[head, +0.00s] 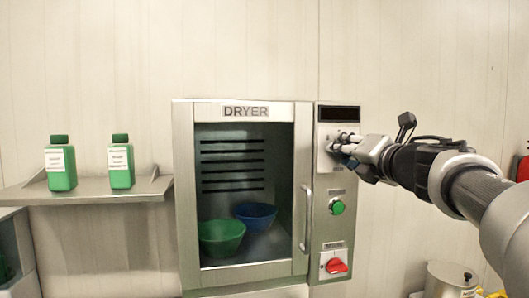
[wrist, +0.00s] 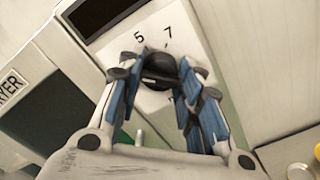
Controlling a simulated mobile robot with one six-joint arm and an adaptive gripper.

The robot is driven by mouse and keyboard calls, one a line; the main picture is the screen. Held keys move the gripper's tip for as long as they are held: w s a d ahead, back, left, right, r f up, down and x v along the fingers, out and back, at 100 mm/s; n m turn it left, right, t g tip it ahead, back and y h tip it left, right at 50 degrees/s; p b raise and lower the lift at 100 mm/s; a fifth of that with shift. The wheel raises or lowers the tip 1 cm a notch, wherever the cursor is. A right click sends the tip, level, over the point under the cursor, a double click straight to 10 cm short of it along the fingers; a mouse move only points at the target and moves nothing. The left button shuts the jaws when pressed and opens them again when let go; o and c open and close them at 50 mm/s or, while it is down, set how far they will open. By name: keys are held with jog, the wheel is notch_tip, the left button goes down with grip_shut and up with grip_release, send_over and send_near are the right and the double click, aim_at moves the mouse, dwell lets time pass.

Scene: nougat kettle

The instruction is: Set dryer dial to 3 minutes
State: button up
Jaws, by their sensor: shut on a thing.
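The dryer (head: 187,200) is a steel cabinet with a glass door and a control panel on its right side. Its dial is a black round knob (wrist: 160,66) on a white plate, with the figures 5 and 7 showing above it in the wrist view. My gripper (head: 345,147) is at the dial from the right in the head view. In the wrist view its blue-padded fingers (wrist: 161,80) are shut on the knob, one on each side. The other figures and the knob's pointer are hidden or too small to read.
Below the dial are a green button (head: 337,207) and a red switch (head: 336,266). A vertical door handle (head: 307,220) stands left of them. A green bowl (head: 221,236) and a blue bowl (head: 256,214) are inside. Two green bottles (head: 61,165) (head: 121,163) stand on the left shelf (head: 95,193).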

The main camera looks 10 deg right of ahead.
aim_at(340, 107)
jog(key=o, duration=1.1)
notch_tip(340, 107, up, 9)
jog(key=shift+s+a+f, duration=0.1)
jog(key=shift+s+a+r, duration=0.1)
jog(key=shift+r, duration=0.3)
jog(key=shift+w+d+r, duration=0.2)
jog(key=shift+w+d, duration=0.1)
jog(key=shift+s+a, duration=0.15)
jog(key=shift+s, duration=0.05)
